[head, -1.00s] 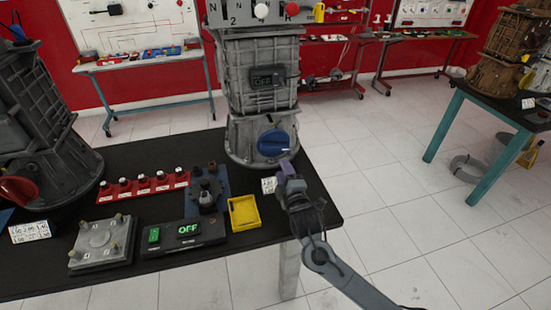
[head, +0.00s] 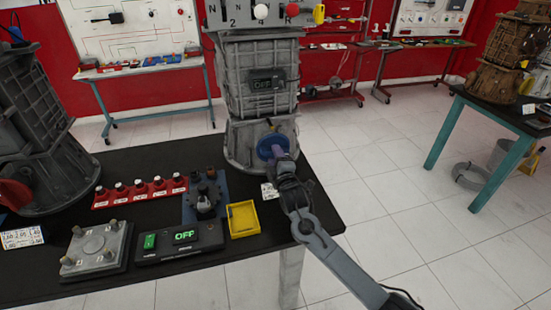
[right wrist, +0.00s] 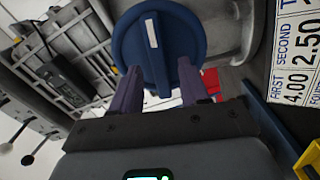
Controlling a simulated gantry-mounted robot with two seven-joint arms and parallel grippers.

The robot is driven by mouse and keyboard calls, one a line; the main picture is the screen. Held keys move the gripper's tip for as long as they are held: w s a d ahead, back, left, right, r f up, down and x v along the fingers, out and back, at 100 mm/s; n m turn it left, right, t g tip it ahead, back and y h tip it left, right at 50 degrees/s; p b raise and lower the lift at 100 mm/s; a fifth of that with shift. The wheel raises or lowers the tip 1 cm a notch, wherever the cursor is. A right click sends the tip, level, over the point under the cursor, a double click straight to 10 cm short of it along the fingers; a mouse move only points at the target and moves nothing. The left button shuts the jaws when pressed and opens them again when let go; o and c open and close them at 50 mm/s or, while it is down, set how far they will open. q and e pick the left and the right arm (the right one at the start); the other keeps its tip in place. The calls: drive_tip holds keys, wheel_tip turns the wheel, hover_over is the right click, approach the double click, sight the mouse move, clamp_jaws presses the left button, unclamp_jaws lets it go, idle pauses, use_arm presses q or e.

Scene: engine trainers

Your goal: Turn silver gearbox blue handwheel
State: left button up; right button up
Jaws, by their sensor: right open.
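The silver gearbox (head: 250,90) stands upright on the black table. Its blue handwheel (head: 268,143) is low on its front side, partly hidden by my right gripper (head: 279,148). In the right wrist view the blue handwheel (right wrist: 180,45) is a round disc with a raised bar and a white mark. My right gripper (right wrist: 155,85) is open there, its two purple fingers at the near edge of the wheel, one toward each side. Whether they touch it I cannot tell. My left gripper is not in view.
A darker gearbox (head: 35,130) with a red handwheel stands at the left. A yellow tray (head: 242,219), a black box reading OFF (head: 180,241), a metal plate block (head: 97,248) and a red strip of knobs (head: 140,190) lie in front. A number card (head: 270,191) is close below the gripper.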

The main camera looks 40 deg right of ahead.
drive_tip(key=shift+c, duration=0.4)
clamp_jaws()
drive_tip(key=shift+s+d+r+m+p, duration=0.15)
drive_tip(key=shift+m+p, duration=2)
drive_tip(key=shift+m, duration=1.25)
drive_tip(key=shift+d+m+p, duration=0.15)
drive_tip(key=shift+m+p, duration=2.05)
drive_tip(key=shift+m, duration=1.2)
drive_tip(key=shift+s+d+r+m+p, duration=0.15)
drive_tip(key=shift+m+p, duration=2)
drive_tip(key=shift+m, duration=1.25)
drive_tip(key=shift+w+f, duration=0.1)
